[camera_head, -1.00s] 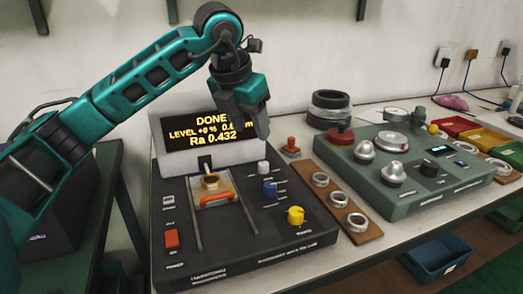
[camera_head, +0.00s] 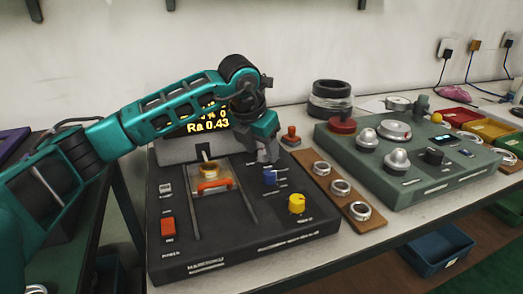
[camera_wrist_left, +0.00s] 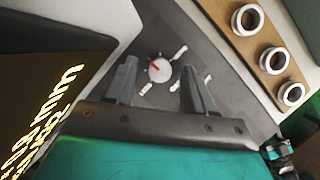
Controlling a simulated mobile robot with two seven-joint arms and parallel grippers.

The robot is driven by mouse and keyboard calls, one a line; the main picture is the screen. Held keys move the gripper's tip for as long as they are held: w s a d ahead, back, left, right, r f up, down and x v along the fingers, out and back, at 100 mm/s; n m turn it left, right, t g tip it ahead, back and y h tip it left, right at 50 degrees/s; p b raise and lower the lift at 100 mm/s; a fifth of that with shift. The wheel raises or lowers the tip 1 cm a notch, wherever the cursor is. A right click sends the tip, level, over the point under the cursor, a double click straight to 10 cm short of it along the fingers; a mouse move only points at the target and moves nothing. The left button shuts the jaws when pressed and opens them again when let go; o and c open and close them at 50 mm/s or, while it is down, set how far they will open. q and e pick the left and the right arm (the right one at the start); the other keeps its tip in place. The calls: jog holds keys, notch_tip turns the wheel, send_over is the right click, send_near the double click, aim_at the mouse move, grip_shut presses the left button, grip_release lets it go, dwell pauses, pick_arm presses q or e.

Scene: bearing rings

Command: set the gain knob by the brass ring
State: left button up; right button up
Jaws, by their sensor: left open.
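The brass ring (camera_head: 209,176) sits in the carriage with the orange handle on the dark tester. My left gripper (camera_head: 268,160) points down over the back right of the tester's panel, and its fingers are apart. In the left wrist view a pale round knob (camera_wrist_left: 159,71) with a red pointer lies between the fingers of this gripper (camera_wrist_left: 159,66). I cannot tell whether the fingers touch it. In the head view the gripper hides this knob. A blue knob (camera_head: 269,177) and a yellow knob (camera_head: 296,204) stand nearer the front. I cannot read which knob is gain.
The tester's display (camera_head: 208,127) is partly hidden by my left arm and shows "Ra 0.43". A wooden board (camera_head: 325,171) with three steel rings lies right of the tester, a green device (camera_head: 410,190) beyond it. A red stamp (camera_head: 291,137) stands close to the gripper.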

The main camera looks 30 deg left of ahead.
pick_arm(q)
jog(key=shift+w+f, duration=0.1)
jog(key=shift+f, duration=0.1)
jog(key=shift+c, duration=0.2)
grip_shut()
dwell(0.4)
jog(key=n, duration=0.2)
jog(key=n+y+p, duration=0.1)
jog(key=n, duration=0.1)
jog(key=shift+d+r+y, duration=0.1)
jog(key=shift+d+y, duration=0.1)
jog(key=shift+y, duration=0.1)
jog(key=shift+w+n+g+y, duration=0.1)
jog(key=shift+n+g+y, duration=0.4)
jog(key=shift+n, duration=1.5)
